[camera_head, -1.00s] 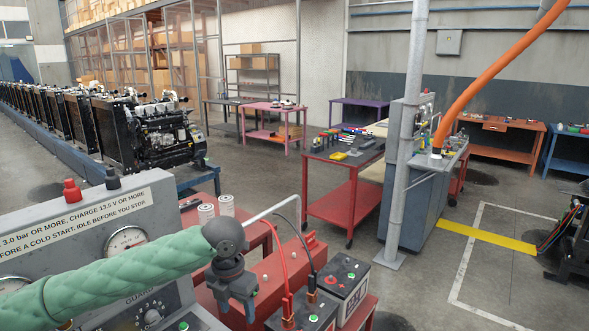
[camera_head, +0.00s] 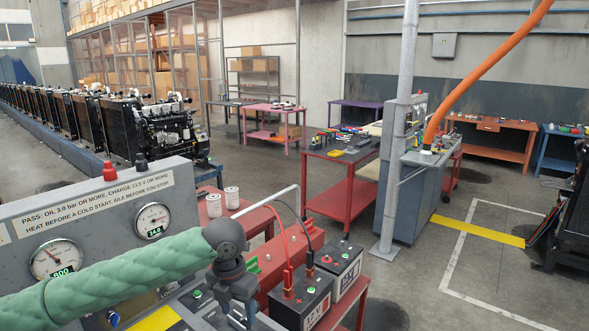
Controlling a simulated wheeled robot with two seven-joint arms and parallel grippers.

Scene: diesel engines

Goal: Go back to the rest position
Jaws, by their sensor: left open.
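My left gripper (camera_head: 238,312) hangs at the end of my green-sleeved arm, which comes in from the lower left. It points down in front of the grey control panel (camera_head: 100,215), and its fingertips are near the bottom edge of the view. It is open, and I see nothing between its fingers. Two batteries (camera_head: 303,301) with red and black leads stand to the right of it. My right gripper is not in view.
A gauge (camera_head: 152,220) and a warning label are on the panel. A red tool cart (camera_head: 345,195), a grey cabinet (camera_head: 415,200) and a pole (camera_head: 392,180) stand beyond. Engines (camera_head: 165,135) line the left.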

